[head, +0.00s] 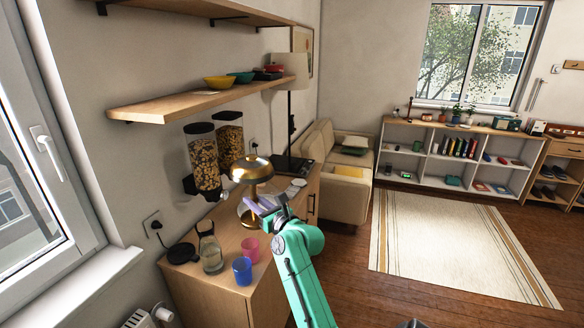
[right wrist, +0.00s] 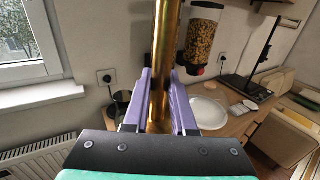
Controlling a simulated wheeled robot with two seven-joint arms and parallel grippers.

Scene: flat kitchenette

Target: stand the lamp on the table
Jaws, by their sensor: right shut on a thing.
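The lamp has a brass dome shade (head: 252,169) and a thin brass stem, and looks upright in the head view. My right gripper (head: 262,205), with purple fingers, is shut on the stem (right wrist: 164,55), which passes between the fingers in the right wrist view. The lamp's lower part is partly hidden by the gripper. The wooden table-height cabinet top (head: 222,222) lies under and behind the lamp. I cannot tell whether the lamp's base touches it. My left gripper is not in view.
A pink cup (head: 251,249), a blue cup (head: 242,270) and a glass bottle (head: 211,254) stand at the near end. Cereal dispensers (head: 203,158) hang on the wall behind. A white plate (right wrist: 207,112) lies on the top. A black-based lamp (head: 290,125) stands farther back.

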